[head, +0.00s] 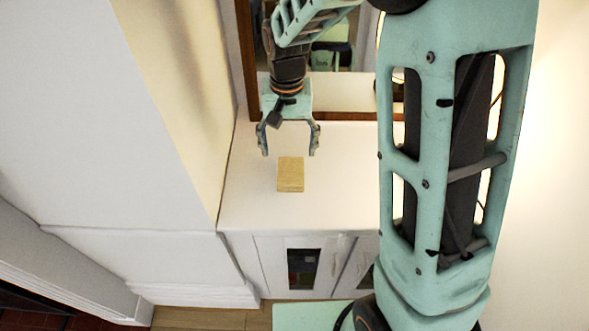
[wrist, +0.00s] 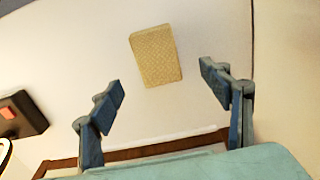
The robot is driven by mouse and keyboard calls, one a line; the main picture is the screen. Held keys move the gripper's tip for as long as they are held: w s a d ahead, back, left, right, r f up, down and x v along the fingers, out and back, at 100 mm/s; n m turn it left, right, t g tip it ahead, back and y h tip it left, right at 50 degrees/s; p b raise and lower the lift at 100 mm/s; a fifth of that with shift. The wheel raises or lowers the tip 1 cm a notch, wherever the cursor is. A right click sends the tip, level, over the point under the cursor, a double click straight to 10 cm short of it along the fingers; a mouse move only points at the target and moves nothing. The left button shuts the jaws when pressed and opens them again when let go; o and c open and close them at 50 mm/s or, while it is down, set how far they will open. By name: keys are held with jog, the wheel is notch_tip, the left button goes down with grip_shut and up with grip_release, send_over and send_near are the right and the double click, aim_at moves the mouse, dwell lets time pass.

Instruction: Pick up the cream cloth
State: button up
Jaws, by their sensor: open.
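The cream cloth (head: 290,175) is a small folded yellowish-beige block lying flat on the white cabinet top. It also shows in the wrist view (wrist: 156,56), upper middle, slightly tilted, beyond the fingertips. My gripper (head: 290,153) is open and empty, with its fingers pointing down behind and apparently above the cloth in the head view. In the wrist view my gripper (wrist: 163,84) has its two blue fingers spread wide, and the cloth lies ahead of the gap between them, not touching either finger. Nothing hides the cloth.
The white cabinet top (head: 340,210) is bare around the cloth. A wood-framed mirror (head: 245,60) stands at its back, and a white wall (head: 150,110) closes the left side. A dark object with an orange patch (wrist: 18,116) shows at the left in the wrist view.

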aim_at(290, 171)
notch_tip(290, 171, down, 4)
jog(key=shift+r, duration=0.2)
jog(key=shift+s+d+f, duration=0.1)
jog(key=shift+f, duration=1.25)
jog(key=shift+d+f, duration=0.1)
jog(key=shift+f, duration=1.25)
jog(key=shift+c, duration=0.3)
jog(key=c, duration=1.2)
jog(key=shift+r, duration=0.1)
